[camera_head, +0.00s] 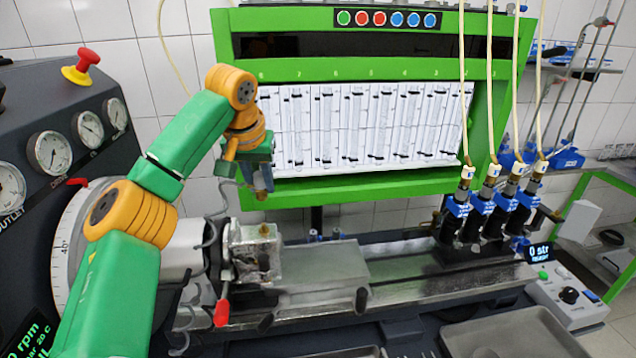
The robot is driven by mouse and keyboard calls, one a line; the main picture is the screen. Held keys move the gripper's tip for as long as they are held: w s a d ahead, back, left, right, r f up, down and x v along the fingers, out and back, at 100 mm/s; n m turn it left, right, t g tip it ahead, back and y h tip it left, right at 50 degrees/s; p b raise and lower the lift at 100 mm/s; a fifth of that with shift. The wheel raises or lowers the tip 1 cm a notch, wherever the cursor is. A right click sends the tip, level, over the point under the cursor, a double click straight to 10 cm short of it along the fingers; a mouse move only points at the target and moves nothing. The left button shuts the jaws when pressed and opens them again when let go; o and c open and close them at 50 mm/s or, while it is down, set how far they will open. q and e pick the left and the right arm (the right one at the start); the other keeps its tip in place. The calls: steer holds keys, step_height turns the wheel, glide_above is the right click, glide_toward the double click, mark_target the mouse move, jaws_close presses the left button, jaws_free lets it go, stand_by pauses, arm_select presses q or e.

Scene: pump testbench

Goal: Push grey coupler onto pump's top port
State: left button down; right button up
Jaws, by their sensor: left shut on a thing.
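My left gripper (261,182) hangs at the end of my green and orange arm, in front of the lower left of the green-framed panel. It is shut on a small grey-blue piece, taken to be the grey coupler, mostly hidden by the fingers and hard to make out. The pump (252,258) is a worn metal block clamped on the bench at the left. A small brassy fitting (265,230), which looks like its top port, sits on top. The gripper shows above this fitting, with a visible gap between them. My right gripper is not in view.
A dark gauge console (45,110) stands at the left. Several black injectors with blue bands (490,210) and pale hoses stand at the right of the bench rail.

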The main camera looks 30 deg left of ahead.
mark_target(258, 198)
arm_select(q)
steer(key=shift+w+a+f, duration=0.1)
steer(key=shift+f, duration=0.45)
steer(key=f, duration=0.1)
steer(key=s+f, duration=0.1)
steer(key=f, duration=0.1)
steer(key=shift+f+b, duration=0.3)
steer(key=shift+b, duration=0.2)
steer(key=shift+w+f, duration=0.25)
steer(key=shift+s+r, duration=0.1)
steer(key=shift+s, duration=0.05)
steer(key=shift+f, duration=0.2)
